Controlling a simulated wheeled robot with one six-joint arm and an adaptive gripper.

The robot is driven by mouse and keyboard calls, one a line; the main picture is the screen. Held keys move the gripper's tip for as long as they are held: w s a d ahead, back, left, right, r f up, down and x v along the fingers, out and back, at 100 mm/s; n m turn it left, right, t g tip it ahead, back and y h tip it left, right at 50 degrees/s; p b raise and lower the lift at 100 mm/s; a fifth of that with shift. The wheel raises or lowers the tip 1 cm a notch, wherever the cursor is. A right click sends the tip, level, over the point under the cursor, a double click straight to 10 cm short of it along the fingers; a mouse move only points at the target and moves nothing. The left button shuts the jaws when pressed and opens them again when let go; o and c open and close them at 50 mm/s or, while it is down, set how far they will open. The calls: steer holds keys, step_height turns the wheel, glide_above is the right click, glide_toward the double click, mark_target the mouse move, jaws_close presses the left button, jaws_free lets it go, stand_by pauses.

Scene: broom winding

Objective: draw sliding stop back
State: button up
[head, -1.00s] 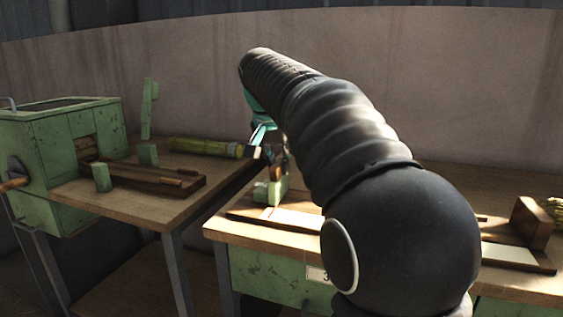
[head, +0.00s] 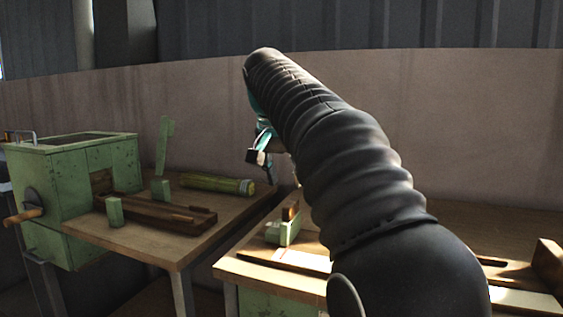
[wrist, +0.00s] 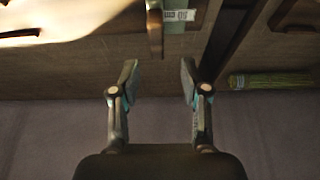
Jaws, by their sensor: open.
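No part is marked as the sliding stop, and I cannot tell for sure which it is. A green block with a brown upright piece (head: 285,228) stands at the left end of the right bench. A brown wooden block (head: 548,262) stands upright at the right end of that bench, by a long board. My gripper (head: 262,158) hangs in the air above and beyond the green block, partly hidden by my arm. In the wrist view my gripper (wrist: 158,75) is open and empty, with a narrow brown upright piece (wrist: 155,30) ahead of its fingers.
A green box with a crank (head: 75,185) stands on the left bench (head: 205,240), beside a wooden slide with green blocks (head: 160,212). A straw bundle (head: 215,183) lies behind; it also shows in the wrist view (wrist: 272,81). A gap separates the benches. A wall stands behind.

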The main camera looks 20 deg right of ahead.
steer(key=shift+v, duration=2.1)
steer(key=s+a+f+n+t+y, duration=0.1)
steer(key=s+f+n, duration=0.2)
steer(key=s+f, duration=1)
steer(key=s+a+f+n+t+y, duration=0.1)
steer(key=s+f+n, duration=0.3)
steer(key=s+f, duration=0.9)
step_height(320, 180, down, 4)
steer(key=shift+a+f+n+y, duration=0.3)
steer(key=shift+a+y, duration=0.1)
steer(key=shift+a, duration=0.1)
steer(key=shift+r, duration=0.1)
